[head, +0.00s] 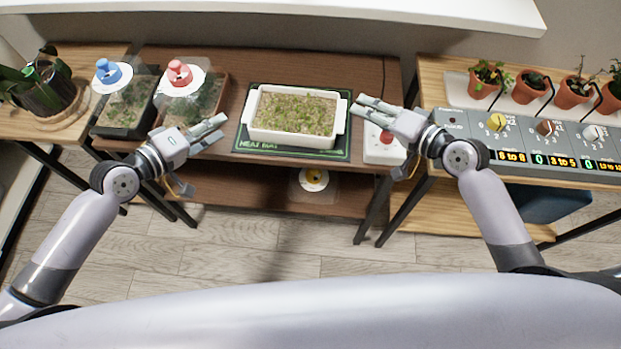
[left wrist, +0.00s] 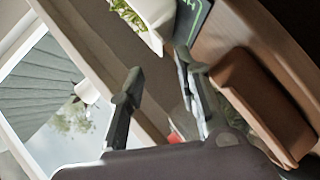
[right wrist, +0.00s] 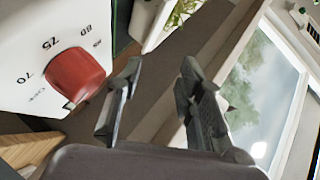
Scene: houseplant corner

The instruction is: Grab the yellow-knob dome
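The yellow-knob dome (head: 314,178) is on the lower shelf under the middle table, below the white seed tray. Its knob and pale top show, but the table edge and shadow hide much of the rest. My left gripper (head: 222,129) is open and empty, left of the white tray and above and left of the dome. Its spread fingers show in the left wrist view (left wrist: 160,85). My right gripper (head: 358,105) is open and empty at the tray's right end, above the red-dial control box. Its spread fingers also show in the right wrist view (right wrist: 160,75).
Blue-knob (head: 110,74) and red-knob (head: 180,73) domes stand over trays at the left. The white seed tray (head: 340,118) sits on a heat mat (head: 240,146). A control box (head: 380,152) is beside it. A knobbed panel (head: 550,150) and potted plants are at the right.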

